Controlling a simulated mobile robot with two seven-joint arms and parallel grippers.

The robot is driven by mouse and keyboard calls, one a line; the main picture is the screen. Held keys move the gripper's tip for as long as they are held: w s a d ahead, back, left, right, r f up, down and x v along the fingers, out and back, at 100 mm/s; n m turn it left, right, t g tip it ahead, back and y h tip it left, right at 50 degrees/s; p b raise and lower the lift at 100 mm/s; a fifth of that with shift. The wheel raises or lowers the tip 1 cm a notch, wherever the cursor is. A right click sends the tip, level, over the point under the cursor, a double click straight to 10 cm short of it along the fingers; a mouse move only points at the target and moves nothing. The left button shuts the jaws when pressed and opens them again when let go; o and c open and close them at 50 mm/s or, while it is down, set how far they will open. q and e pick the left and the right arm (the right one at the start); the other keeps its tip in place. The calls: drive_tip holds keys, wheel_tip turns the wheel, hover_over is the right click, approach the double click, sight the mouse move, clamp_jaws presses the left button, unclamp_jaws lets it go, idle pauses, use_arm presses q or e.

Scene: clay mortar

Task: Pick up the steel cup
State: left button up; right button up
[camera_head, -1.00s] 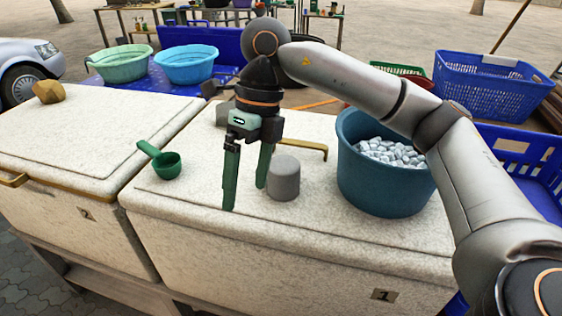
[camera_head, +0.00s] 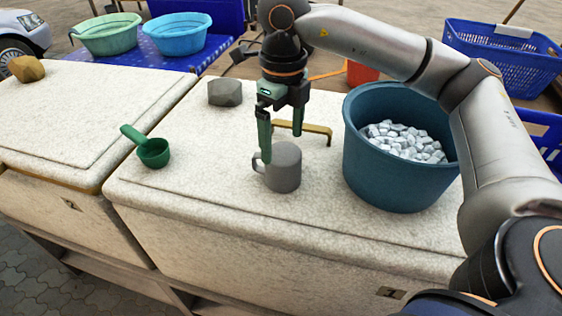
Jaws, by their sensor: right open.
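The steel cup (camera_head: 284,171) is a grey mug standing upright on the right-hand white chest lid. Its handle points left in the head view. My right gripper (camera_head: 281,150) is open, pointing down over the cup. The nearer green finger reaches down at the cup's left side by the handle. The other finger ends behind or above the cup's rim. I cannot tell whether either finger touches the cup. My left gripper is not in view.
A blue tub (camera_head: 390,185) of white lumps stands right of the cup. A grey stone (camera_head: 225,92) and a brass handle (camera_head: 318,129) lie behind. A green scoop (camera_head: 152,153) is to the left. The lid's front is clear.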

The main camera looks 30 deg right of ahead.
sight(282, 151)
drive_tip(key=shift+a+f+p, duration=0.1)
drive_tip(key=shift+f+p, duration=0.3)
drive_tip(key=shift+f, duration=2.3)
drive_tip(key=c, duration=1.3)
drive_tip(key=shift+r, duration=0.15)
